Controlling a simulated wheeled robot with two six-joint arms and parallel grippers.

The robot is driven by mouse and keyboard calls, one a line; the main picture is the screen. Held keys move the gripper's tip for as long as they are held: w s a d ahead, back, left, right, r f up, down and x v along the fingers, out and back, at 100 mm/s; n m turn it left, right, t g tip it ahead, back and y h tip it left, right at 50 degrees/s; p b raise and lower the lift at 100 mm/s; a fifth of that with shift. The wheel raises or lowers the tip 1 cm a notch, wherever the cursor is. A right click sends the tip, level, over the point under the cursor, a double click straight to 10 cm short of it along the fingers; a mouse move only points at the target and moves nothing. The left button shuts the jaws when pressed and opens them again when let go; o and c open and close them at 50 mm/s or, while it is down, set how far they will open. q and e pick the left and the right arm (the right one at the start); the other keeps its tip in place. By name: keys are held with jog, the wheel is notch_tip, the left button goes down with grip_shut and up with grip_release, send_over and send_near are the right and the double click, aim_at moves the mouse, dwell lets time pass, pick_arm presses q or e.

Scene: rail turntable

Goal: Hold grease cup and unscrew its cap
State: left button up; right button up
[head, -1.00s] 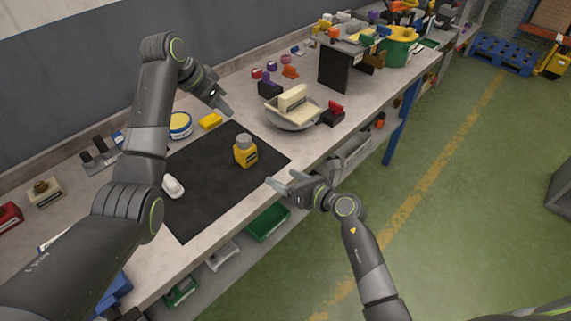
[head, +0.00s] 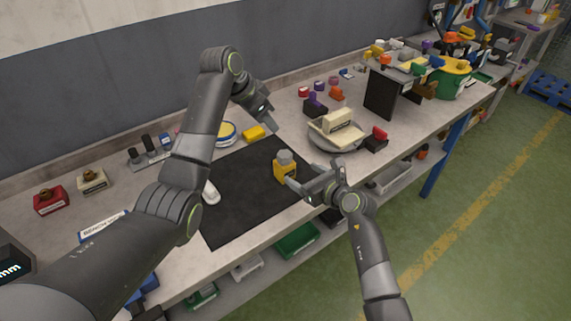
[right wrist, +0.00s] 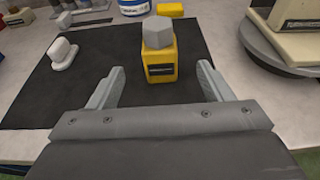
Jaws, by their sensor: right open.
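The grease cup (head: 284,172) is a small yellow body with a dark label, standing upright on the black mat (head: 240,205). Its grey cap (head: 285,157) sits on top. In the right wrist view the cup (right wrist: 161,66) and its faceted cap (right wrist: 157,32) are just beyond the fingertips, centred between them. My right gripper (head: 304,187) is open and empty, its fingers pointing at the cup from the front right; they also show in the right wrist view (right wrist: 160,78). My left gripper (head: 270,119) hangs above the back of the mat, behind the cup; its finger opening is unclear.
A white object (head: 211,192) lies on the mat's left. The mat around the cup is clear.

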aim_at(290, 167)
jog(key=shift+x, duration=5)
jog(key=c, duration=1.1)
jog(key=shift+c, duration=0.2)
